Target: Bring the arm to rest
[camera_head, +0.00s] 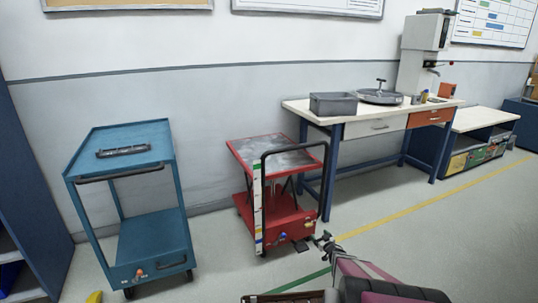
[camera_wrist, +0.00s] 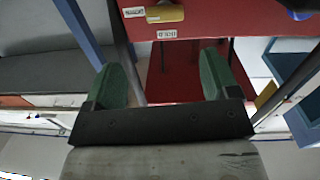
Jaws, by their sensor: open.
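My gripper (camera_wrist: 166,78) shows in the wrist view, with two green finger pads standing wide apart and nothing between them. Behind the fingers is a red surface with small labels, one reading upside down. In the head view, part of my arm (camera_head: 370,284) reaches in from the bottom right, dark with a maroon section.
A blue cart (camera_head: 150,238) stands at left and a red cart (camera_head: 270,222) in the middle. A workbench (camera_head: 345,114) with a grey bin (camera_head: 333,104) is behind at right. A low shelf unit (camera_head: 480,120) stands farther right. Floor is open at front right.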

